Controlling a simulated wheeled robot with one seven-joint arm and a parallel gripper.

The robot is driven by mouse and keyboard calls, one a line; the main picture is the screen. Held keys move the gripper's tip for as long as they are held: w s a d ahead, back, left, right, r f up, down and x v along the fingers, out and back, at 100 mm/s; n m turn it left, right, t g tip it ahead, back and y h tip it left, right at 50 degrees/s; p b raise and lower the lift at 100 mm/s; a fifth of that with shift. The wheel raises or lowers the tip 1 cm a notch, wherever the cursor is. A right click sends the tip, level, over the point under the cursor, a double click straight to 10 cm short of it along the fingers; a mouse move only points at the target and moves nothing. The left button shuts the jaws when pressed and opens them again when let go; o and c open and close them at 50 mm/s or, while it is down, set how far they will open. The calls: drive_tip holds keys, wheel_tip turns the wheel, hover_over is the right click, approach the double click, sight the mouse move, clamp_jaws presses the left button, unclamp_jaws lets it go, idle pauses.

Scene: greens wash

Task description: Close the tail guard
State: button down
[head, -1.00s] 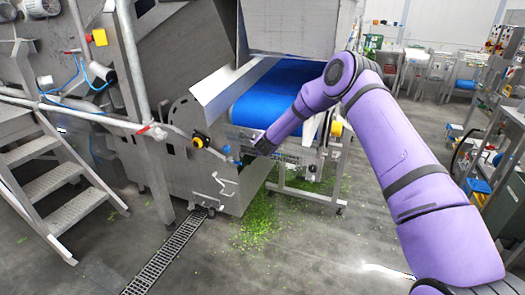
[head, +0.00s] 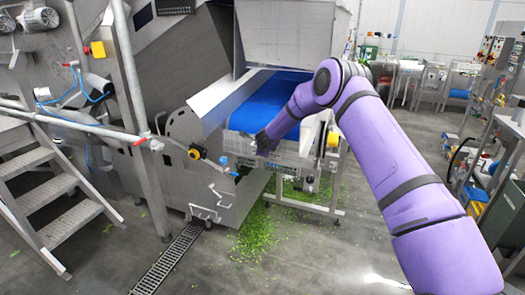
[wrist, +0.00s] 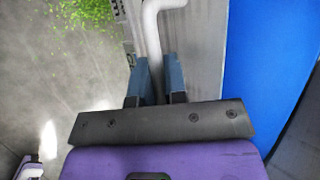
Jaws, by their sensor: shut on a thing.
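The tail guard appears to be the grey metal panel (head: 289,153) across the low end of the blue conveyor belt, partly hidden by my arm in the head view. A pale bent bar, its handle (wrist: 152,32), runs between my fingers in the wrist view, beside a flat metal strip (wrist: 203,60). My gripper (wrist: 158,68) is shut on this handle. In the head view my gripper (head: 264,146) is small and dark at the belt's end. I cannot tell how far the guard stands from its closed position.
The blue belt (head: 268,98) rises behind my gripper. Green leaf scraps (head: 258,235) lie on the floor below. A drain grate (head: 168,260) and metal steps (head: 45,190) are to the left. Open floor lies in front.

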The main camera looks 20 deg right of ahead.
drive_tip(key=shift+w+d+r, duration=0.1)
idle(0.3)
drive_tip(key=c, duration=1.5)
unclamp_jaws()
drive_tip(key=shift+o, duration=0.2)
drive_tip(key=v, duration=1)
drive_tip(key=shift+s+r, duration=0.25)
drive_tip(key=shift+r, duration=0.1)
